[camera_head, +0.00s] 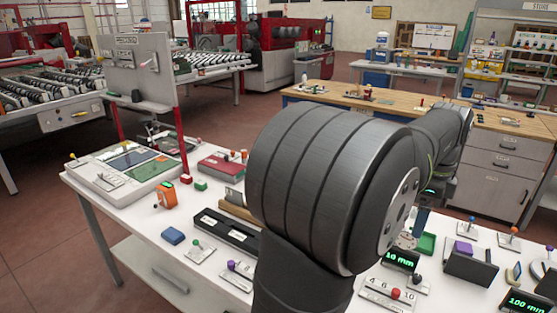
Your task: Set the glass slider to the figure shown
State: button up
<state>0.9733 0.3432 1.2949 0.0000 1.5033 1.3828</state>
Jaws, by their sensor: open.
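A small plate with a printed scale (374,292) lies at the front of the white table, right of my arm. It reads 4, 6 and 10, and a red knob (396,293) stands between the 6 and the 10. Behind it a dark display (401,259) shows 10 mm in green. A second display (529,303) at the lower right shows 100 mm. I cannot read which plate is labelled as the glass slider. My arm crosses the middle of the view, and its far end reaches right.
Left of my arm are a grey control panel (110,183), an orange block (166,195), a blue block (173,236) and a black labelled tray (229,233). A dark box with a purple knob (470,264) and small levers stand at right. A wooden-topped bench (310,92) is behind.

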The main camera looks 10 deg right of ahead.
jog(key=shift+f, duration=0.15)
jog(key=c, duration=1.1)
jog(key=shift+w+f+n, duration=0.15)
jog(key=shift+f+n, duration=0.1)
jog(key=shift+n, duration=0.35)
jog(key=c, duration=0.3)
jog(key=f+n, duration=0.2)
jog(key=n, duration=0.1)
jog(key=w+f+n, duration=0.1)
jog(key=f+n, duration=0.1)
jog(key=n, duration=0.1)
jog(key=w+d+f+n+g, duration=0.1)
jog(key=f+n, duration=0.1)
jog(key=n, duration=0.1)
jog(key=shift+w+n, duration=0.2)
jog(key=shift+n, duration=0.2)
grip_shut()
jog(key=n+g, duration=0.2)
jog(key=n, duration=1)
send_near(395, 295)
jog(key=w+d+r, duration=0.2)
jog(key=w+r, duration=0.1)
jog(key=f, duration=0.3)
jog(key=s+f+n, duration=0.1)
jog(key=f, duration=0.3)
jog(key=f+n, duration=0.1)
jog(key=f, duration=0.2)
jog(key=shift+s+a+f, duration=0.3)
jog(key=shift+s+f, duration=0.05)
